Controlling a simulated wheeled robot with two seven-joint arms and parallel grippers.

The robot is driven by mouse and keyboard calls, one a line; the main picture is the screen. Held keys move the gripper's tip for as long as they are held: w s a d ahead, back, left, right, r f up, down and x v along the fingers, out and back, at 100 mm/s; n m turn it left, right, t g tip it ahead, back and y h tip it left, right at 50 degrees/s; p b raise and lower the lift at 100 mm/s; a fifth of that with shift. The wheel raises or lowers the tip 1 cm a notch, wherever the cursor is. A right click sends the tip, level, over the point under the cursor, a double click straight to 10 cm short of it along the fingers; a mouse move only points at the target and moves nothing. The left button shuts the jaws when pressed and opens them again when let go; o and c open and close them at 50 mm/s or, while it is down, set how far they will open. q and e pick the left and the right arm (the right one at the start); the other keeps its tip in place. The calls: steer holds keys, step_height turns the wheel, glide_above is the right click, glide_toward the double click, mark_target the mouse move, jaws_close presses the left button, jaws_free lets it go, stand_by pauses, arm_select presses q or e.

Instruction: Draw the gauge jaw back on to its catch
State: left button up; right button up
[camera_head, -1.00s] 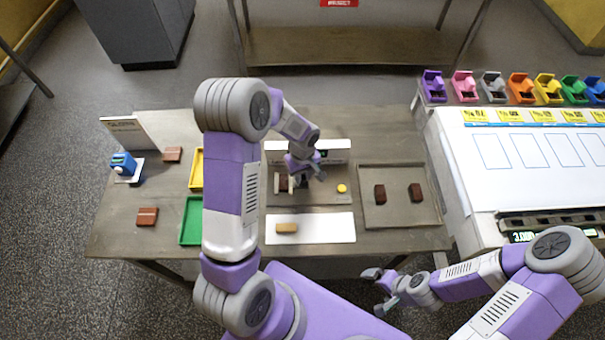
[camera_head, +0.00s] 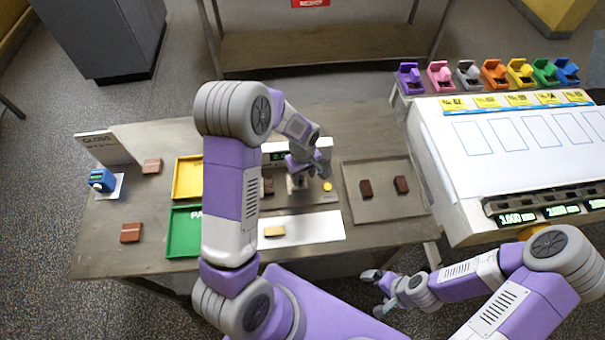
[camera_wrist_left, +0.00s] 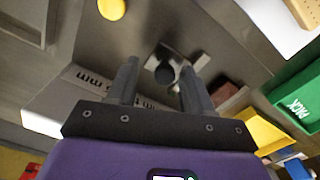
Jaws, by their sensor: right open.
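The gauge (camera_head: 300,200) is a grey plate on the bench with a pale display housing at its back. In the left wrist view its jaw (camera_wrist_left: 200,62) shows as a pale block beside a dark round knob (camera_wrist_left: 165,74). A brown block (camera_head: 268,187) lies on the plate left of the jaw; it also shows in the left wrist view (camera_wrist_left: 224,94). My left gripper (camera_wrist_left: 158,78) is open, its fingers either side of the knob with visible gaps. The catch cannot be made out. My right gripper (camera_head: 376,292) is open and empty in front of the bench.
A yellow round button (camera_head: 327,187) is on the plate's right. A white strip (camera_head: 320,228) with a tan block lies in front. A tray (camera_head: 385,208) with two brown blocks is at right; yellow (camera_head: 188,165) and green (camera_head: 183,245) trays are at left.

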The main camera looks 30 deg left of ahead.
mark_target(302, 177)
arm_select(q)
step_height(302, 177, up, 8)
steer(key=shift+f, duration=0.2)
stand_by(0.3)
stand_by(0.4)
